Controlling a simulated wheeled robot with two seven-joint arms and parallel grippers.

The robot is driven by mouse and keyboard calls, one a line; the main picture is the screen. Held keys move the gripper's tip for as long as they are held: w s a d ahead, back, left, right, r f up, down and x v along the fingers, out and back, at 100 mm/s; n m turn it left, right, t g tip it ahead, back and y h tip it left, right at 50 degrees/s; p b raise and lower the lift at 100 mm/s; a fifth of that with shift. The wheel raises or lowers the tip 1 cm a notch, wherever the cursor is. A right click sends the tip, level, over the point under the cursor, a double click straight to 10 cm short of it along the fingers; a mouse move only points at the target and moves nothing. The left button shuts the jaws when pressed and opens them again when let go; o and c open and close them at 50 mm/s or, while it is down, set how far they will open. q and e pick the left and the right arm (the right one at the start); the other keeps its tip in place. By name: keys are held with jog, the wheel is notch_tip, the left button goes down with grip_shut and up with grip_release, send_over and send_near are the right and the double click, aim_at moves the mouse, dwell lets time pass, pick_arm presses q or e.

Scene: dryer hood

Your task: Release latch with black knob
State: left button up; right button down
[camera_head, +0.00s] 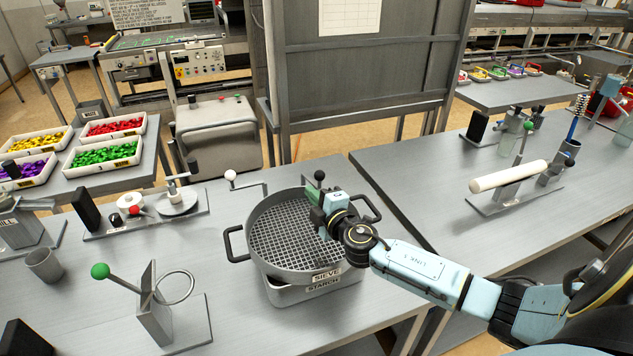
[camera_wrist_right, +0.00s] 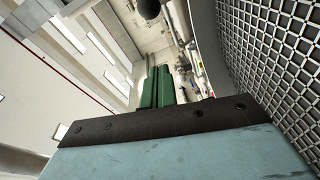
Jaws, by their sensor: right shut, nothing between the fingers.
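A black knob (camera_head: 319,175) stands on a short rod at the back right of the round grey sieve (camera_head: 262,215). A dark rounded thing at the top of the right wrist view, probably this knob (camera_wrist_right: 149,8), lies beyond the fingertips. My right gripper (camera_head: 313,196) is over the sieve's right rim, close to the knob. Its green fingers (camera_wrist_right: 158,88) are closed together with nothing between them. A gap shows between fingers and knob in the wrist view. The latch itself is hard to make out behind the gripper. My left gripper is not in view.
The sieve sits on a starch box (camera_head: 315,287), with handles at both sides. A white knob (camera_head: 230,175) on a bent rod stands at its back left. A green-knobbed lever (camera_head: 100,270) stands at front left. A dark panel (camera_head: 360,70) rises behind the table.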

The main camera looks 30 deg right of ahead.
jog(key=w+d+b, duration=0.1)
jog(key=w+d, duration=0.3)
jog(key=shift+w+f, duration=0.3)
jog(key=shift+f, duration=0.15)
jog(key=shift+d, duration=0.1)
